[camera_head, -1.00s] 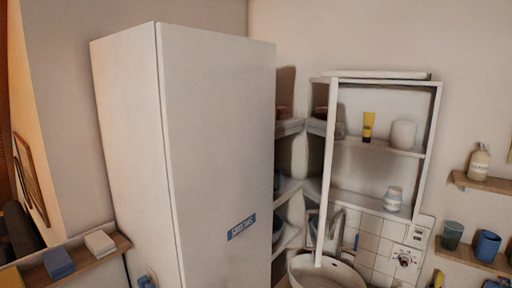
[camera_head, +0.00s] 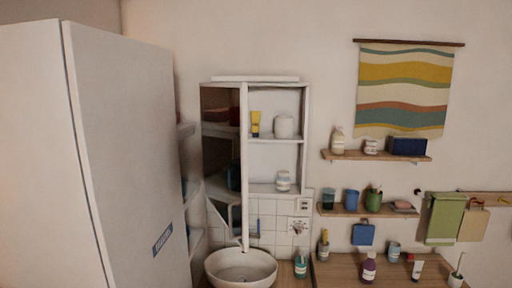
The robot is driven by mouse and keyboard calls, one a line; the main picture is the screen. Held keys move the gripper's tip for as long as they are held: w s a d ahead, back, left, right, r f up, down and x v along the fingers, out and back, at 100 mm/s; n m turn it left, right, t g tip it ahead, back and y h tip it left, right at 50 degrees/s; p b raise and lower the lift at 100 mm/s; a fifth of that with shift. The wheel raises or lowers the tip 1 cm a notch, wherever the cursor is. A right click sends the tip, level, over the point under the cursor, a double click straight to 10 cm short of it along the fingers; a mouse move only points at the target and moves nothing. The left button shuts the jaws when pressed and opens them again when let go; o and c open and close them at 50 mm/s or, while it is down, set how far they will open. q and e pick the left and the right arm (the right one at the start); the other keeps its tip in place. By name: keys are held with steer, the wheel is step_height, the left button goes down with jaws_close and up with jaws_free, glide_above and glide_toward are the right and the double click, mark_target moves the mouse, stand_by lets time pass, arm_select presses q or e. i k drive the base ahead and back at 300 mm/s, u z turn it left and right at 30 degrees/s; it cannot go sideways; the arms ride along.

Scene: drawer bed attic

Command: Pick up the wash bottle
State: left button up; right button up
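Several bottles are in view, and I cannot tell from their labels which one is the wash bottle. A purple bottle with a pale label (camera_head: 369,267) stands on the wooden counter at the lower right. A small teal bottle with a white top (camera_head: 301,265) stands just right of the sink. A cream bottle with a label (camera_head: 338,141) stands at the left end of the upper wall shelf. All three are upright. Neither of my grippers shows in this view.
A tall white cabinet (camera_head: 130,150) fills the left side. A white sink (camera_head: 241,270) sits below an open wall cabinet (camera_head: 276,160). Wooden shelves (camera_head: 376,157) hold jars and cups. The wooden counter (camera_head: 335,272) also holds cups and a tube.

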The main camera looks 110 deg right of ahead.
mark_target(368, 273)
steer(key=z, duration=6)
steer(key=i, duration=1.95)
steer(key=u, duration=0.65)
